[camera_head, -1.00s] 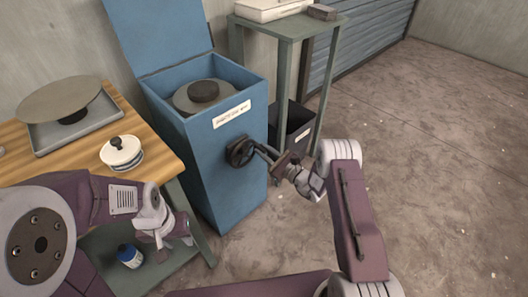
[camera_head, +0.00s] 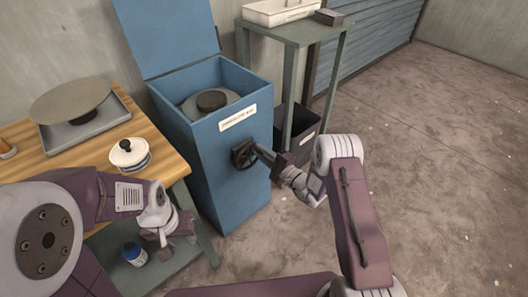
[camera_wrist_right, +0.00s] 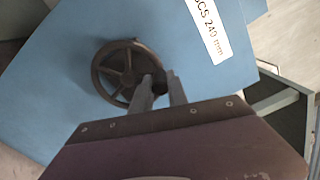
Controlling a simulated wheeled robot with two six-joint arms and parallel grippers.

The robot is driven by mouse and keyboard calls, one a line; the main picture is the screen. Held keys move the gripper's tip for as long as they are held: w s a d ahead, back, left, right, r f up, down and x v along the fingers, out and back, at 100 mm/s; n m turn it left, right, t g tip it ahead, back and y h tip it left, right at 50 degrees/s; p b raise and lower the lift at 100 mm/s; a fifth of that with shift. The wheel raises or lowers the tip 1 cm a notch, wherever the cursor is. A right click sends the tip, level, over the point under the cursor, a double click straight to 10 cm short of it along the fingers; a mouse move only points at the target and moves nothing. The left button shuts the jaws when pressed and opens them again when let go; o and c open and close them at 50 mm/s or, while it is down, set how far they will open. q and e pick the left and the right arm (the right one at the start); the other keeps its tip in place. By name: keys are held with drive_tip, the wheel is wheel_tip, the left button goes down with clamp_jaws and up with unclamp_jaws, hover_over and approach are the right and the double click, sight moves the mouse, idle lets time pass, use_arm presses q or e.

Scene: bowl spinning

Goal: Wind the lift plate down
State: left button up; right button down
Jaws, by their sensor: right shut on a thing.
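The blue cabinet (camera_head: 228,165) stands open with its lid raised. The round lift plate (camera_head: 192,107) sits inside near the top, with a dark round piece (camera_head: 211,100) on it. A dark spoked handwheel (camera_head: 240,157) is on the cabinet's front; it also shows in the right wrist view (camera_wrist_right: 101,72). My right gripper (camera_head: 255,148) is at the wheel's right side, its fingers (camera_wrist_right: 159,87) shut on the dark crank knob at the wheel's rim. My left gripper (camera_head: 166,240) hangs by the wooden table's front right corner, apart from everything; its finger gap is too small to judge.
The wooden table (camera_head: 62,164) at left holds a tray (camera_head: 110,117) with a tilted disc and a lidded white pot (camera_head: 130,155). A blue jar (camera_head: 134,254) is on the lower shelf. A green stand (camera_head: 292,33) and black bin (camera_head: 301,125) are behind right. Floor at right is clear.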

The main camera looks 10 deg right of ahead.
drive_tip(key=shift+s+a+r+n, duration=0.15)
drive_tip(key=shift+a+n, duration=0.1)
drive_tip(key=shift+n, duration=0.25)
drive_tip(key=shift+s+a+n, duration=0.15)
drive_tip(key=shift+a+n, duration=0.05)
drive_tip(key=shift+n, duration=0.3)
drive_tip(key=shift+s+a, duration=0.1)
drive_tip(key=c, duration=1.3)
unclamp_jaws()
drive_tip(key=p+v, duration=0.2)
drive_tip(key=v, duration=0.7)
